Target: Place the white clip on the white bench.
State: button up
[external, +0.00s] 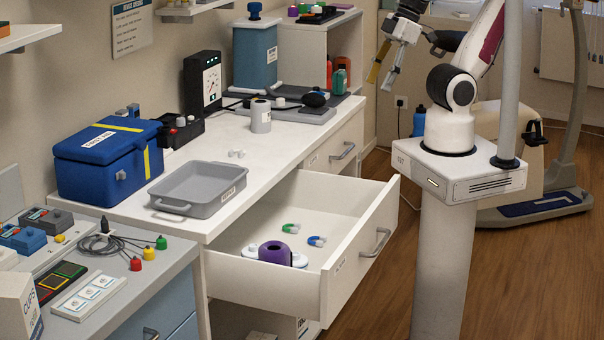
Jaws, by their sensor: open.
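A small white object (236,153), perhaps the white clip, lies on the white bench (285,145) behind the grey tray; it is too small to be sure. In the open drawer (340,225) lie a green-and-white clip (290,228), a blue-and-white clip (316,241), and a purple ring-shaped object (274,252) with white pieces beside it. My gripper (381,83) is open and empty, pointing down at the top, to the right of the bench and well above the drawer.
A grey tray (198,206) and a blue box (107,170) stand on the bench's left part. A grey-white canister (260,115) and a black gauge device (203,82) stand farther back. The open drawer juts out between the bench and my base. The bench's front middle is clear.

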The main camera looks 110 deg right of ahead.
aim_at(238, 152)
jog(key=w+d+f+n+h, duration=0.2)
jog(key=w+d+f+n, duration=0.3)
jog(key=w+d+n, duration=0.1)
jog(key=w+d+f+n+g+h, duration=0.1)
jog(key=w+d+f+n+h, duration=0.2)
jog(key=w+d+f+n, duration=0.2)
jog(key=w+d+f+n+h, duration=0.2)
jog(key=w+d+f+n, duration=0.3)
jog(key=w+d+n, duration=0.2)
jog(key=shift+w+d+h, duration=0.3)
jog(key=shift+w+d, duration=0.25)
jog(key=shift+w, duration=0.15)
jog(key=w+n, duration=0.2)
jog(key=w+a+n+t, duration=0.1)
jog(key=w+n, duration=0.1)
jog(key=n, duration=0.1)
jog(key=w+a+n+t+y, duration=0.1)
jog(key=w+n, duration=0.2)
jog(key=shift+a+f, duration=0.15)
jog(key=shift+w+a+n, duration=0.15)
jog(key=shift+a+n, duration=0.05)
jog(key=shift+n, duration=0.4)
jog(key=shift+f, duration=0.1)
jog(key=shift+x, duration=1.25)
